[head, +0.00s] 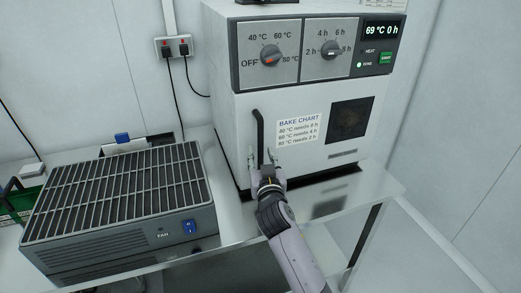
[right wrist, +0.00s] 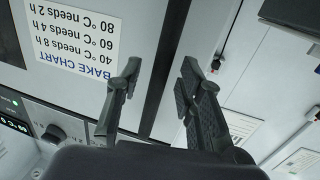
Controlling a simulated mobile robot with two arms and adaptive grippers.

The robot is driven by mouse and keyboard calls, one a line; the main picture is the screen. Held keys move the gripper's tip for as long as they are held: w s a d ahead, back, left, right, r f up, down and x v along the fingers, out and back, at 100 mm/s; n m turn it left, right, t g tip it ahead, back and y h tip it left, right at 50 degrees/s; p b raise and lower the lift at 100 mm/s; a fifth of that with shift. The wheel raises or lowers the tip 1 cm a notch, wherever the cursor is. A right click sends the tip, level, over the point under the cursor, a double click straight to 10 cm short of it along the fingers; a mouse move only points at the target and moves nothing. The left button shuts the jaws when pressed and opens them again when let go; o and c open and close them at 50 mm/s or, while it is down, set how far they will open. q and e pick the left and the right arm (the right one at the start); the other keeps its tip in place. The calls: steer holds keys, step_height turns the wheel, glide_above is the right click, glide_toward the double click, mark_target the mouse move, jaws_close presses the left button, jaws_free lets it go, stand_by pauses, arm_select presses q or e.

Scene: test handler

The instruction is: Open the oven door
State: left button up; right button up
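The oven (head: 300,110) stands on the bench at the upper middle of the head view, its white front door (head: 318,157) looking closed. A black vertical bar handle (head: 258,128) is on the door's left side. My right gripper (head: 262,158) is at the lower part of this handle, fingers apart on either side of it. In the right wrist view, the fingers of my gripper (right wrist: 158,85) are spread, with the dark handle (right wrist: 172,72) running between them. Whether either finger touches it I cannot tell. My left gripper is not in view.
A grey fan unit (head: 120,215) with a slatted top sits left of the oven. The control panel (head: 300,50) above the door reads 69 °C 0 h. A wall socket (head: 175,47) with cables is behind. Bare bench (head: 350,200) lies in front of the oven.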

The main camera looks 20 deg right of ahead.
steer(key=shift+w+d, duration=0.15)
steer(key=shift+w, duration=0.75)
steer(key=shift+c, duration=0.5)
jaws_close()
